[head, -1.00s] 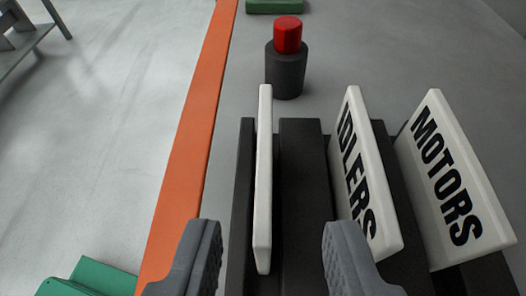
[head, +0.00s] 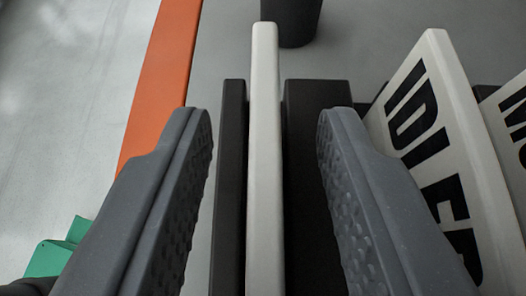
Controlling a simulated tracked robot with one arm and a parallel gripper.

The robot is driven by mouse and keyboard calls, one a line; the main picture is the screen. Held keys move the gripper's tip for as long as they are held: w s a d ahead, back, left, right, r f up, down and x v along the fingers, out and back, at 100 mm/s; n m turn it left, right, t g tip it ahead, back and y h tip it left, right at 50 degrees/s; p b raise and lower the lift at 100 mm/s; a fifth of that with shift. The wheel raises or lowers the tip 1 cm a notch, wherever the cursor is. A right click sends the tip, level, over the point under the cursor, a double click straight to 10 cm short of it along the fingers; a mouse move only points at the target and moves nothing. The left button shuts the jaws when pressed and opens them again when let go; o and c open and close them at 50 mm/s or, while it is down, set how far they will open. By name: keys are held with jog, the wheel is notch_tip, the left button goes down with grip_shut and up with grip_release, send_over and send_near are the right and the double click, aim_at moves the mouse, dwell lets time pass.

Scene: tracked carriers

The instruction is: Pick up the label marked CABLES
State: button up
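A white label plate (head: 265,150) stands on edge in a slot of a black rack (head: 305,110). I see it nearly edge-on, so its lettering is hidden and I cannot tell whether it reads CABLES. My gripper (head: 263,125) is open, with one grey finger on each side of this plate. Both fingers are apart from it, with a gap on each side. A white label marked IDLERS (head: 415,75), its last letters cut off or hidden, leans just right of the right finger. Part of the MOTORS label (head: 510,110) shows at the right edge.
A dark cylinder (head: 292,25) stands just beyond the plate's far end. An orange stripe (head: 165,80) runs along the floor at left. A green object (head: 55,250) is at the lower left. Grey floor is clear at far left. The IDLERS label is close to the right finger.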

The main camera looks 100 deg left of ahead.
grip_shut()
jog(key=shift+r, duration=0.1)
